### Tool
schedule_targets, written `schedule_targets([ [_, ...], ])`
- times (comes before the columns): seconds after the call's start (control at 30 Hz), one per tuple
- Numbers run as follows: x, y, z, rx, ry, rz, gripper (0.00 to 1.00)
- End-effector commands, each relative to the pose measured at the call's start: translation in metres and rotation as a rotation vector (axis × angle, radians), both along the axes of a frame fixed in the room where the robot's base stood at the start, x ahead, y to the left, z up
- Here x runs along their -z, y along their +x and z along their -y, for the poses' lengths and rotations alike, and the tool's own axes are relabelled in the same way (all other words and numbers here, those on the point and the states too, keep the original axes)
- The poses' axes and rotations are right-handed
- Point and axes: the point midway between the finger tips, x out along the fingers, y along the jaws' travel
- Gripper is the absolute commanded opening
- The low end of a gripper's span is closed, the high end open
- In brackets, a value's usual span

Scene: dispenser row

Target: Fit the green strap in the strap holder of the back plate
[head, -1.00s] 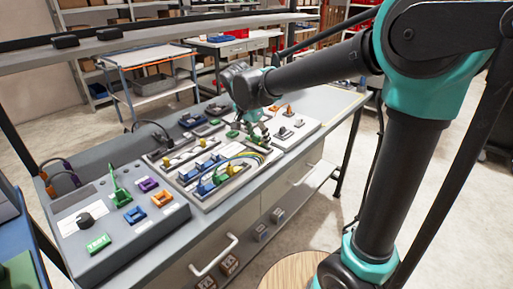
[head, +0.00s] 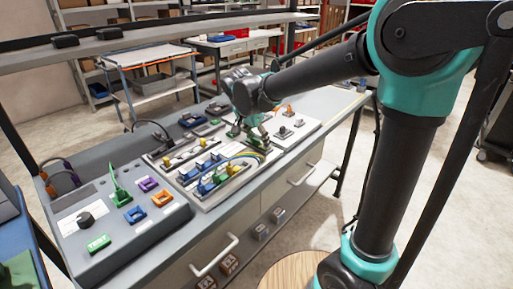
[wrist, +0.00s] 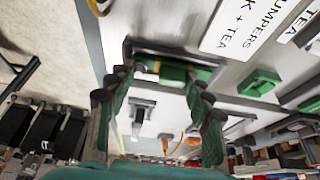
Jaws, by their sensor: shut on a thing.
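My gripper (head: 259,139) is low over the workbench, at the right end of the plates with the coloured parts. In the wrist view its two fingers (wrist: 163,100) are closed around a small green piece (wrist: 176,72), which looks like the green strap; a yellowish patch shows at its left. A dark-edged holder (wrist: 170,48) lies right beyond the piece. I cannot tell whether the piece is seated in it or only close to it. In the head view the gripper hides the piece. The back plate (head: 150,158) carries yellow parts.
A white plate (head: 305,124) with grey clips and an orange part lies to the right. A grey control box (head: 125,240) fills the left end.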

Motion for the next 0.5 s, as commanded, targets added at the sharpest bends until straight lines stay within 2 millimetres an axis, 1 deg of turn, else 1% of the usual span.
schedule_targets([
  [0.07, 0.0000, 0.0000, 0.0000, 0.000, 0.000, 0.000, 0.08],
  [0.1, 0.0000, 0.0000, 0.0000, 0.000, 0.000, 0.000, 0.54],
  [0.27, 0.0000, 0.0000, 0.0000, 0.000, 0.000, 0.000, 0.73],
  [0.3, 0.0000, 0.0000, 0.0000, 0.000, 0.000, 0.000, 0.75],
  [0.5, 0.0000, 0.0000, 0.0000, 0.000, 0.000, 0.000, 0.75],
])
